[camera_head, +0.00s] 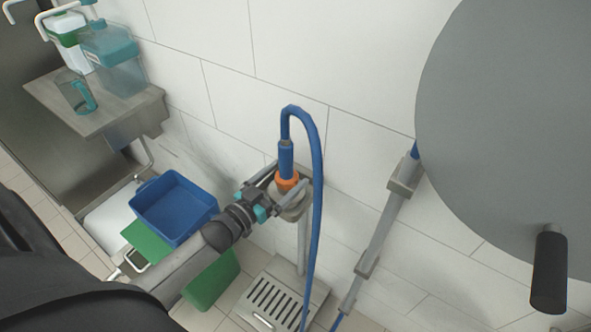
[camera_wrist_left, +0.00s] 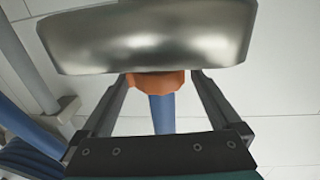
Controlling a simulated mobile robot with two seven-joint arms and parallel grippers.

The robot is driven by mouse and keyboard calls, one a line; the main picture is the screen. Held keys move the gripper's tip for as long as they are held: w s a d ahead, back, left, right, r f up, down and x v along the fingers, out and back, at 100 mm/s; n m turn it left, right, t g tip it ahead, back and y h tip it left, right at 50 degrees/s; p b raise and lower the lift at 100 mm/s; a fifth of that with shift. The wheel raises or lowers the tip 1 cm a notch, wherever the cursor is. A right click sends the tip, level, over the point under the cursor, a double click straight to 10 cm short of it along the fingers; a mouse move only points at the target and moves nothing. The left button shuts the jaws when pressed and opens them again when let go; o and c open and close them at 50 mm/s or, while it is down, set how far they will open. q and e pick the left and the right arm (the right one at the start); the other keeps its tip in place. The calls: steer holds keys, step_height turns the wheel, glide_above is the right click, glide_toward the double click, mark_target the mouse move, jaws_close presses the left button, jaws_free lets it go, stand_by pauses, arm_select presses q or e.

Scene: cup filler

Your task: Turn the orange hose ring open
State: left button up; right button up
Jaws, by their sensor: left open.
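The orange hose ring (camera_head: 288,181) sits at the lower end of the upright blue hose (camera_head: 287,158), just above a grey metal fitting (camera_head: 292,208). In the left wrist view the orange ring (camera_wrist_left: 155,82) shows between the fingers, partly hidden by the shiny metal fitting (camera_wrist_left: 150,38). My left gripper (camera_head: 289,178) has its two fingers apart, one on each side of the ring. My right gripper is not in view.
The blue hose loops over and hangs down in front of the white tiled wall (camera_head: 340,60). A blue bin (camera_head: 172,207) and a floor drain grate (camera_head: 275,302) are below. A large grey disc with a black handle (camera_head: 549,270) fills the right side.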

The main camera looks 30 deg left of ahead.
arm_select(q)
steer(key=w, duration=0.3)
steer(key=shift+w+d+b, duration=0.15)
steer(key=shift+d+b, duration=0.15)
steer(key=shift+w, duration=0.4)
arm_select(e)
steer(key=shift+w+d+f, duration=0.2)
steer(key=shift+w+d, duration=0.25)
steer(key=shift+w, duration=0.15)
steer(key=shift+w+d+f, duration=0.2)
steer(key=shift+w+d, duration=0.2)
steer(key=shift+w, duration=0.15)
arm_select(q)
steer(key=shift+d, duration=0.1)
